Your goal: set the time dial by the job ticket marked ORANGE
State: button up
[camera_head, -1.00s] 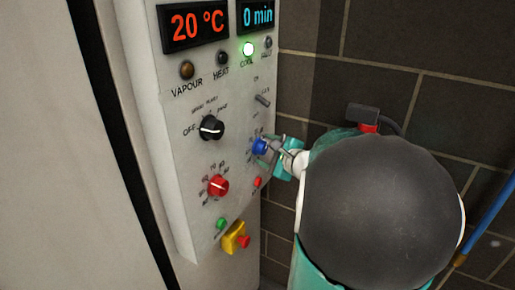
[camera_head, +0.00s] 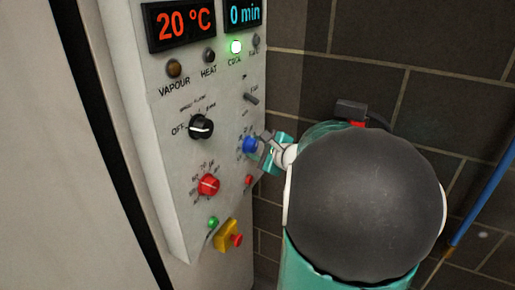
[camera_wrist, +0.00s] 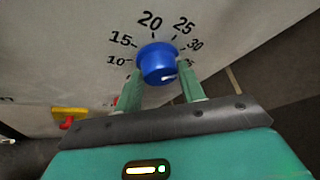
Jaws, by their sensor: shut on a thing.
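The blue time dial (camera_head: 250,145) sits at the right of the control panel. In the wrist view the blue dial (camera_wrist: 157,62) has numbers 10, 15, 20, 25 and 30 around its top; marks lower down are partly hidden by my fingers. A white mark shows at the lower right of its face. My gripper (camera_wrist: 160,80) is shut on the dial, one green finger on each side. It also shows at the dial in the head view (camera_head: 262,150). The time display (camera_head: 244,13) reads 0 min. No job ticket is in view.
The panel (camera_head: 185,220) also bears a black selector (camera_head: 201,127), a red dial (camera_head: 208,185), a toggle (camera_head: 251,98), a green button (camera_head: 213,222) and a yellow-based red stop button (camera_head: 228,236). The temperature display (camera_head: 180,25) reads 20 °C. A brick wall (camera_head: 380,70) stands to the right.

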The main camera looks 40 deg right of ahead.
jog(key=o, duration=1)
jog(key=shift+c, duration=0.2)
jog(key=shift+s, duration=0.1)
jog(key=d+v, duration=0.1)
jog(key=v, duration=1.2)
jog(key=shift+s+a, duration=0.3)
jog(key=shift+a, duration=0.25)
jog(key=shift+r, duration=0.1)
